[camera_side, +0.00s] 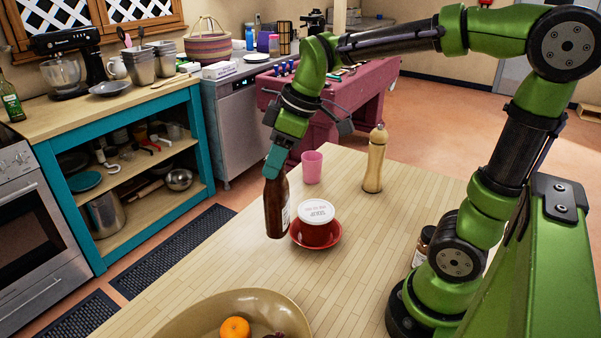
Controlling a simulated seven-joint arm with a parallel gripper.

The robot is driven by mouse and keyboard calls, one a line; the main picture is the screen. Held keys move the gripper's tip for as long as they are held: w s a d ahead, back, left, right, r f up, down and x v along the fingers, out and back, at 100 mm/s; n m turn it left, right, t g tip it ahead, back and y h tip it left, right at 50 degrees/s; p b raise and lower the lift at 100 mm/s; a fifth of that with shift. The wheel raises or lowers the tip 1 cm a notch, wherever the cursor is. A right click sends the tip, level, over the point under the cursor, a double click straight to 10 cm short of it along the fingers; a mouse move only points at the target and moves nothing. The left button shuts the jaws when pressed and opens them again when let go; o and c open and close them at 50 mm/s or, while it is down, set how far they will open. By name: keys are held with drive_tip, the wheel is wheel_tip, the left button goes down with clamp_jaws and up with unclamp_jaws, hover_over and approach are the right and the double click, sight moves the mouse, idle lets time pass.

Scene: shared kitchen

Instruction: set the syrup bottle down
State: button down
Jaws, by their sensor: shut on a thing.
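The syrup bottle (276,212) is dark brown with a pale label on its right side. It is upright, at the far left part of the wooden table (330,272). My gripper (275,172) is shut on the bottle's top from above, and the fingers hide its neck and cap. Whether the bottle's base touches the table or hangs just above it, I cannot tell.
Close right of the bottle, a red cup with a white lid (317,212) sits on a red saucer (334,238). A pink cup (312,167) and a wooden pepper mill (375,162) stand behind. A fruit bowl (190,320) is in front. Bare tabletop lies between.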

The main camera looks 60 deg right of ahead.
drive_tip(key=s+a+f, duration=0.2)
drive_tip(key=s+f, duration=0.2)
drive_tip(key=s, duration=0.2)
drive_tip(key=w+a+f, duration=0.1)
drive_tip(key=w+f, duration=0.2)
drive_tip(key=w, duration=0.4)
drive_tip(key=w+a+f, duration=0.1)
drive_tip(key=w+f, duration=0.2)
drive_tip(key=w, duration=0.5)
drive_tip(key=shift+w+a+n, duration=0.15)
drive_tip(key=shift+a+n, duration=0.15)
drive_tip(key=shift+a, duration=0.05)
drive_tip(key=shift+f, duration=0.2)
drive_tip(key=c, duration=0.7)
unclamp_jaws()
drive_tip(key=shift+o, duration=0.2)
